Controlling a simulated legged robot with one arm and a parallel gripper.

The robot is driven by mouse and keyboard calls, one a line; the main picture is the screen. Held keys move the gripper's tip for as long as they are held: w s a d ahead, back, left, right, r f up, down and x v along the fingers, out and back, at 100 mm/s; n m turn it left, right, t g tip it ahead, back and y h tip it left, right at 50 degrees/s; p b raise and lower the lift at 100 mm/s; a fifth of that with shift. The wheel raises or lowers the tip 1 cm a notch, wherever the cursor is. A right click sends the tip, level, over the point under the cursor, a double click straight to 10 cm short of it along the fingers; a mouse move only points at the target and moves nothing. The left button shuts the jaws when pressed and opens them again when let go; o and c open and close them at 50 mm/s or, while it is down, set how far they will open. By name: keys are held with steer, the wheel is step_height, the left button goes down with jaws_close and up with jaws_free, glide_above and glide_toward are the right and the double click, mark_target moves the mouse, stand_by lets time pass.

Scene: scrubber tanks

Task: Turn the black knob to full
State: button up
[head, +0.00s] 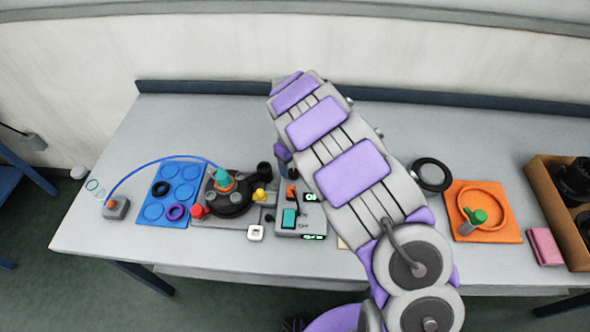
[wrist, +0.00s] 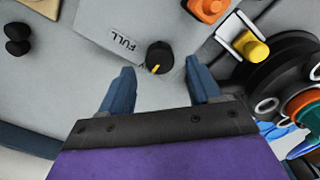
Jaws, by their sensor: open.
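The black knob (wrist: 160,57) stands on a grey panel in the wrist view. Its yellow pointer mark faces down toward my gripper's base. A pale label reading FULL (wrist: 123,41) lies to the left of the knob. My gripper (wrist: 160,68) is open and empty, one blue finger on each side just below the knob. Whether a finger touches the knob I cannot tell. In the head view my gripper (head: 283,154) is over the back of the grey control box (head: 308,216), and the knob is not clearly seen there.
A yellow-handled part (wrist: 254,49) and an orange part (wrist: 208,8) stand right of the knob. A round black assembly (head: 232,200) is left of the box. An orange tray (head: 458,236), a black ring (head: 431,175) and a cardboard box (head: 540,190) are on the right.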

mark_target(293, 174)
steer(key=shift+a+f, duration=0.8)
steer(key=shift+f, duration=0.25)
steer(key=shift+s+d+f, duration=0.1)
steer(key=shift+f, duration=0.1)
steer(key=shift+d+r, duration=0.15)
steer(key=shift+d, duration=1.3)
steer(key=shift+c, duration=0.3)
steer(key=shift+a, duration=1.15)
steer(key=c, duration=0.6)
steer(key=shift+f, duration=0.2)
steer(key=shift+c, duration=0.8)
steer(key=shift+d, duration=0.5)
steer(key=shift+c, duration=1.2)
steer(key=shift+a, duration=0.1)
